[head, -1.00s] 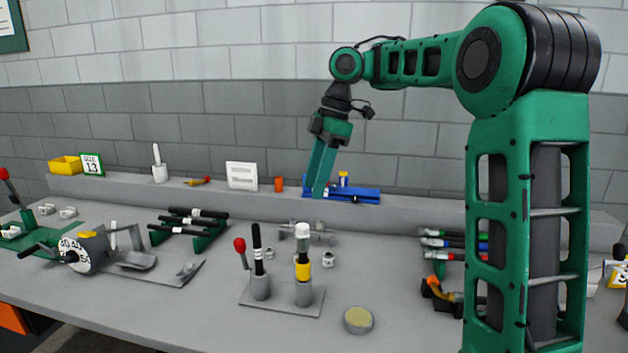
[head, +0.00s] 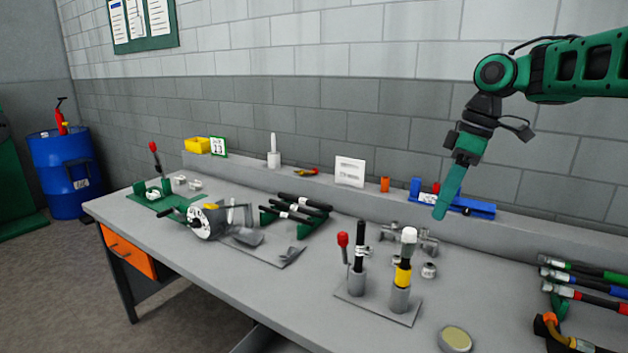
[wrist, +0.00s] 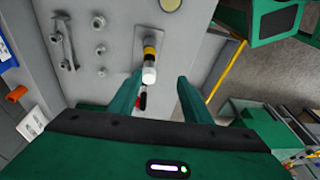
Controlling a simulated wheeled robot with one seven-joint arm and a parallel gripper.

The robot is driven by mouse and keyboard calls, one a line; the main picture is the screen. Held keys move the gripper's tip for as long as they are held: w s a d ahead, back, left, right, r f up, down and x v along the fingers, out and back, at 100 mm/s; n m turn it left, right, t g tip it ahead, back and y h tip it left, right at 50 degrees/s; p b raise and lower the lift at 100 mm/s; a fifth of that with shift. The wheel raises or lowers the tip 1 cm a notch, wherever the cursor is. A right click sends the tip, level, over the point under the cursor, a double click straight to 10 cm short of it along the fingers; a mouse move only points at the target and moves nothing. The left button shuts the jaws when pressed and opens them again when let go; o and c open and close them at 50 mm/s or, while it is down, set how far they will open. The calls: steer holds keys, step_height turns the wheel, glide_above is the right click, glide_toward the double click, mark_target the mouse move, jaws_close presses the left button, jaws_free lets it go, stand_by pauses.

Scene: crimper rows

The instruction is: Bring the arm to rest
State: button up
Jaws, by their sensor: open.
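My gripper (head: 440,214) hangs above the back right part of the bench, pointing down, in the head view. In the wrist view its two green fingers (wrist: 158,88) stand apart with nothing held between them. Past the fingers, a post with a white cap and yellow band (wrist: 150,62) shows below on the bench. My green arm reaches in from the right edge of the head view. In the head view one finger hides most of the other.
The grey bench (head: 290,320) carries a stand with two handled posts (head: 382,305), a crank device (head: 205,222), black-handled tools (head: 300,205) and coloured-handled tools (head: 585,285). A blue fixture (head: 470,207) sits on the back ledge, close to my gripper in the picture. A blue drum (head: 62,178) stands at the far left.

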steer(key=s+d+f+m+h, duration=0.1)
steer(key=s+d+f+m, duration=0.3)
steer(key=s, duration=0.6)
steer(key=s+d+f+m, duration=0.4)
steer(key=s+f+m, duration=0.3)
steer(key=s, duration=0.3)
steer(key=s+d+f+m+h, duration=0.1)
steer(key=s+d+f+m, duration=0.3)
steer(key=s+m, duration=0.3)
steer(key=s+f, duration=0.1)
steer(key=s, duration=0.2)
steer(key=shift+d+f+h, duration=0.2)
steer(key=shift+f+h, duration=0.1)
steer(key=shift+f, duration=0.05)
steer(key=shift+w+f+g, duration=0.25)
steer(key=shift+w+g, duration=0.05)
steer(key=shift+w, duration=0.25)
